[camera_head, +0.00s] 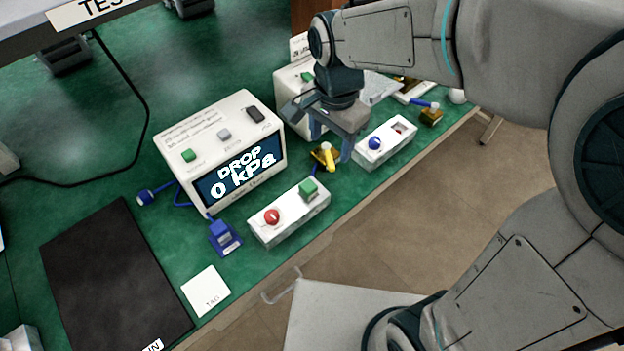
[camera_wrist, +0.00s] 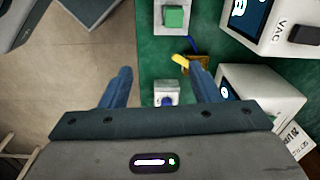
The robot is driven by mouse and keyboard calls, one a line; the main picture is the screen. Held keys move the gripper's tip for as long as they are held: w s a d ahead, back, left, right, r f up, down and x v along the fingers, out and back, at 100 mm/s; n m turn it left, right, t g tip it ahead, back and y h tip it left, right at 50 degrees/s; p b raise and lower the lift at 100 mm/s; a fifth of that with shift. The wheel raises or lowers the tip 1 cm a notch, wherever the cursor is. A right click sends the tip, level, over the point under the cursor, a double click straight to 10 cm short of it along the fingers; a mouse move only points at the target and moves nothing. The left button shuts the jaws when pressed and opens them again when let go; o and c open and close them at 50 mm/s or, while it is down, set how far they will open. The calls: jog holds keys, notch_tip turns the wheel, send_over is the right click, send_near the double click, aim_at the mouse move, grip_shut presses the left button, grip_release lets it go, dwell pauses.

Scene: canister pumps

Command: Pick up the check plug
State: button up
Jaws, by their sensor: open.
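No label names the check plug, so I cannot tell for certain which piece it is. A small blue round-topped piece (camera_head: 375,143) sits in a white two-place block (camera_head: 392,150). In the wrist view the blue piece (camera_wrist: 167,101) and part of its white block (camera_wrist: 166,88) show between my fingers. A red round piece (camera_head: 272,216) and a green square piece (camera_head: 308,188) sit in another white block (camera_head: 290,226). My gripper (camera_head: 328,140) is open and empty above the bench, left of the blue piece; it also shows in the wrist view (camera_wrist: 162,72).
A yellow-handled brass valve (camera_head: 325,157) lies close below my gripper. The white gauge box (camera_head: 218,140) reads "DROP 0 kPa". A blue clip (camera_head: 224,238), a tag card (camera_head: 206,291) and a black mat (camera_head: 110,285) lie left. The bench's front edge is near the blocks.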

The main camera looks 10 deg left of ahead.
jog(key=m, duration=0.1)
send_over(308, 185)
notch_tip(308, 185, down, 3)
notch_tip(308, 185, down, 7)
jog(key=shift+d+f+b, duration=0.1)
jog(key=shift+f+b, duration=0.05)
jog(key=shift+b, duration=0.3)
jog(key=shift+f, duration=3.1)
jog(key=c, duration=1.1)
